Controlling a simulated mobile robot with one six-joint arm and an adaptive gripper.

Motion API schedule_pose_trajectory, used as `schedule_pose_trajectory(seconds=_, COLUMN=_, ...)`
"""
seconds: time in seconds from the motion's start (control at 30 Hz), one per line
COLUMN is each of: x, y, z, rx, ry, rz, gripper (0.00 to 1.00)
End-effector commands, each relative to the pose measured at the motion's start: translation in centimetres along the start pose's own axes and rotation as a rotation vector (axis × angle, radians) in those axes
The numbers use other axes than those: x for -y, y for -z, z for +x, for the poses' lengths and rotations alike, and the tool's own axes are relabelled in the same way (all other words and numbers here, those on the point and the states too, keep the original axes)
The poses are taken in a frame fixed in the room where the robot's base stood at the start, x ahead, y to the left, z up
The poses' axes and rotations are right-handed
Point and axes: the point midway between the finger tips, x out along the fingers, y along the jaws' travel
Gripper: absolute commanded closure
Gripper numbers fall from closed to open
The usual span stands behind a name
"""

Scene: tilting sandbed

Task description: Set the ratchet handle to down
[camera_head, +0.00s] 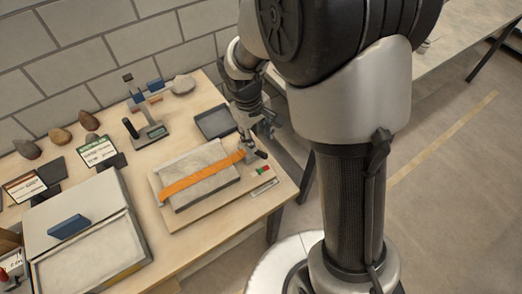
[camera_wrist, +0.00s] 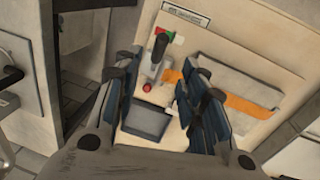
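The ratchet shows in the wrist view as a pale metal body (camera_wrist: 153,68) with a black-gripped handle (camera_wrist: 160,44). The handle points toward the green and red marks beside the label plate (camera_wrist: 185,14). In the head view the black handle grip (camera_head: 261,154) is at the right end of the orange strap (camera_head: 200,176), which crosses a grey slab (camera_head: 197,158). My gripper (camera_wrist: 155,96) is open and empty, its dark fingers spread apart. In the head view my gripper (camera_head: 262,126) is just behind the ratchet; contact cannot be told there.
A dark tray (camera_head: 216,122) lies behind the slab, near my gripper. A balance-like stand (camera_head: 150,132), several stones and small sign cards stand along the wall. A large light box (camera_head: 90,235) with a blue block is at the left front. The table's right edge is close.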

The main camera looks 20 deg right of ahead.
Motion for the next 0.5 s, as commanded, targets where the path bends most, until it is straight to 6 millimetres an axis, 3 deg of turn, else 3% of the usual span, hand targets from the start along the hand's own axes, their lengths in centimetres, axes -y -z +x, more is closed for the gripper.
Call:
schedule_pose_trajectory(seconds=0.03, x=0.1, y=-0.1, z=1.6, rx=0.004, ry=0.001, rz=0.000, gripper=0.62)
schedule_pose_trajectory(seconds=0.2, x=0.1, y=-0.1, z=5.4, rx=0.005, ry=0.001, rz=-0.001, gripper=0.62)
schedule_pose_trajectory(seconds=0.5, x=0.0, y=-0.1, z=10.7, rx=0.002, ry=0.001, rz=0.000, gripper=0.62)
